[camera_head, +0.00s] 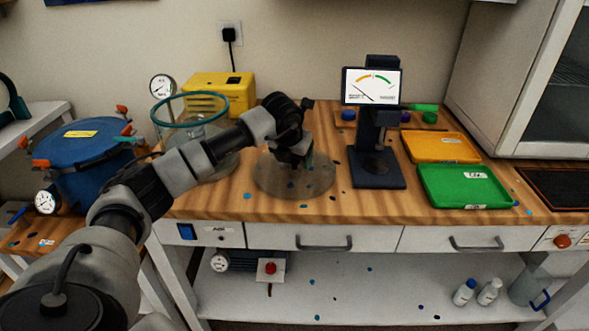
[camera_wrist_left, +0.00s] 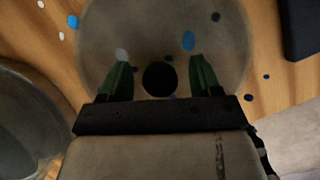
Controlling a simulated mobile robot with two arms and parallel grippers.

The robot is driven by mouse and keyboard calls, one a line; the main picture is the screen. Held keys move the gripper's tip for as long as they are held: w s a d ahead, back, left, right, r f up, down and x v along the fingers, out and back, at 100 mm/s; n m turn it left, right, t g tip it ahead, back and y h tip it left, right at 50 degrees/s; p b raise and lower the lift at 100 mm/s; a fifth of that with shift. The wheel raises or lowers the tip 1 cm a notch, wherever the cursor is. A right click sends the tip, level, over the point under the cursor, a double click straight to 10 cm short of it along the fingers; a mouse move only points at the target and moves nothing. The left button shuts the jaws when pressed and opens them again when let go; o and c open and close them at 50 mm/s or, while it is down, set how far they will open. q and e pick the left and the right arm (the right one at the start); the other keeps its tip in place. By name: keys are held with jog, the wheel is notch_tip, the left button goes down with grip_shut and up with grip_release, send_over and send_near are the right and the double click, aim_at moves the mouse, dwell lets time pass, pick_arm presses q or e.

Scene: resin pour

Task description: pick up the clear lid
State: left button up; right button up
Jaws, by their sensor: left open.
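The clear lid (camera_head: 268,186) is a round see-through disc lying flat on the wooden bench. It also shows in the left wrist view (camera_wrist_left: 135,28), with specks visible through or on it and a round black knob (camera_wrist_left: 160,79) near its middle. My left gripper (camera_head: 293,163) is above the lid, pointing down. In the left wrist view its two green fingers (camera_wrist_left: 159,62) are apart, one on each side of the knob, with gaps between. Whether the fingers are at the knob's height I cannot tell. In the head view my gripper hides the knob. My right gripper is not in view.
A clear chamber with a teal rim (camera_head: 228,112) stands left of the lid, beneath my left forearm. A dark stand with a gauge display (camera_head: 372,87) is to the right, then orange (camera_head: 440,148) and green (camera_head: 465,187) trays. A blue pot (camera_head: 88,165) stands far left.

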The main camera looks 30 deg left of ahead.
pick_arm(q)
jog(key=shift+c, duration=0.3)
jog(key=shift+r, duration=0.1)
grip_shut()
